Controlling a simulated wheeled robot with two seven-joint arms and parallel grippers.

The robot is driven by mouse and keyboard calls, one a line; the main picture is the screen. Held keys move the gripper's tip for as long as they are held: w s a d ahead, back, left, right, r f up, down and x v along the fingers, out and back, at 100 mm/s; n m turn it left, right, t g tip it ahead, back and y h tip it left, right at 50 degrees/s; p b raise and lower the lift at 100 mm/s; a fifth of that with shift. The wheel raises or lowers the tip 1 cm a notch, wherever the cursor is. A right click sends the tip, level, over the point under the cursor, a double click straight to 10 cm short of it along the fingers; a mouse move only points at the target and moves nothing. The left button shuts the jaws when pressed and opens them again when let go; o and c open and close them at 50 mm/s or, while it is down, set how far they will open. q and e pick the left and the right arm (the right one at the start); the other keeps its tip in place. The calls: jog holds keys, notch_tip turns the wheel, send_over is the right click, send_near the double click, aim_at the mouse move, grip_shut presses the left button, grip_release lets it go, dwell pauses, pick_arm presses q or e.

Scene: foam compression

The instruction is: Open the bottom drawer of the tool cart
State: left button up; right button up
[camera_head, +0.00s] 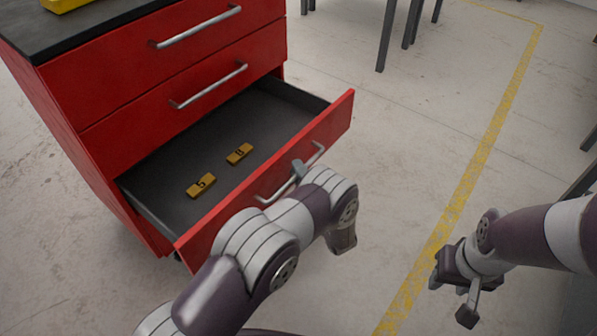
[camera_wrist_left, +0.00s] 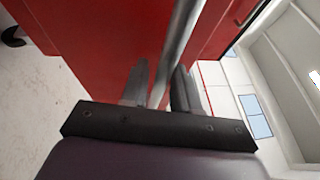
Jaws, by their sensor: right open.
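The red tool cart (camera_head: 75,95) stands at the left. Its bottom drawer (camera_head: 335,118) is pulled out, showing a dark tray inside. The bottom drawer's bar handle (camera_head: 274,194) is on the drawer front; it also shows in the left wrist view (camera_wrist_left: 180,45). My left gripper (camera_head: 302,168) is at this handle, partly hidden by my arm in the head view. In the left wrist view its two fingers (camera_wrist_left: 160,90) lie on either side of the bar, close around it. My right gripper (camera_head: 455,297) is open and empty over the floor at the right.
Two small yellow-brown numbered blocks (camera_head: 201,185) (camera_head: 239,153) lie inside the drawer. The two drawers above, with their handles (camera_head: 208,85), are closed. A yellow line (camera_head: 465,170) crosses the clear floor. Dark table legs (camera_head: 387,35) stand at the back.

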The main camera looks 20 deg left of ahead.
pick_arm(q)
jog(key=p+v, duration=0.2)
jog(key=v, duration=1)
jog(key=shift+s+d, duration=0.25)
jog(key=shift+s, duration=0.05)
